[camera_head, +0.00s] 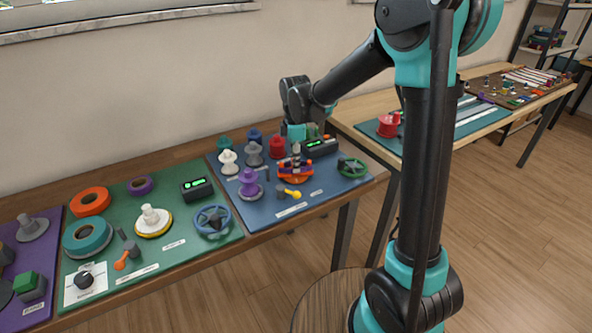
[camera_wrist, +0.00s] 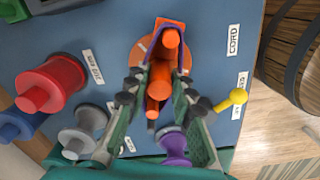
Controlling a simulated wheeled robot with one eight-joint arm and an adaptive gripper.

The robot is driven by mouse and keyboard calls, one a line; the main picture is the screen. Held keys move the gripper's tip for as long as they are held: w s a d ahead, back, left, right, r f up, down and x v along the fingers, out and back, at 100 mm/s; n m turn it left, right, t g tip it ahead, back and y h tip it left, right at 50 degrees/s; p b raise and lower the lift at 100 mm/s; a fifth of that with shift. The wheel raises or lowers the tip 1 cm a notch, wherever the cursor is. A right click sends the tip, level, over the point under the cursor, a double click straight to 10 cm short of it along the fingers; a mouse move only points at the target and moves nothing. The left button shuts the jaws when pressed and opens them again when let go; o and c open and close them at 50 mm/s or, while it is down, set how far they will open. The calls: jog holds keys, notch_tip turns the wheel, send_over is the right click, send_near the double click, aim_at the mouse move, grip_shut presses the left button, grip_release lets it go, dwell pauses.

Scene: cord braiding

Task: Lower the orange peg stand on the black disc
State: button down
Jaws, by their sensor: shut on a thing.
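The orange peg stand (camera_head: 296,178) is on or just above the blue mat in the head view, with purple and dark parts on it. It also shows in the wrist view (camera_wrist: 165,42), with orange pegs pointing at the camera. My gripper (camera_head: 296,153) reaches down over it from above. In the wrist view my gripper (camera_wrist: 160,84) has its two fingers on either side of the stand, shut on it. The stand and fingers cover what lies beneath. I cannot make out the black disc, nor whether the stand touches anything below.
A purple spool (camera_head: 250,184) stands close left of the stand, and a yellow-knobbed crank (camera_head: 289,192) lies just in front. A green handwheel (camera_head: 352,167) and a black display box (camera_head: 321,147) are to the right. Red (camera_head: 277,147) and grey spools stand behind. The blue mat's front strip is fairly clear.

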jog(key=shift+r, duration=3.55)
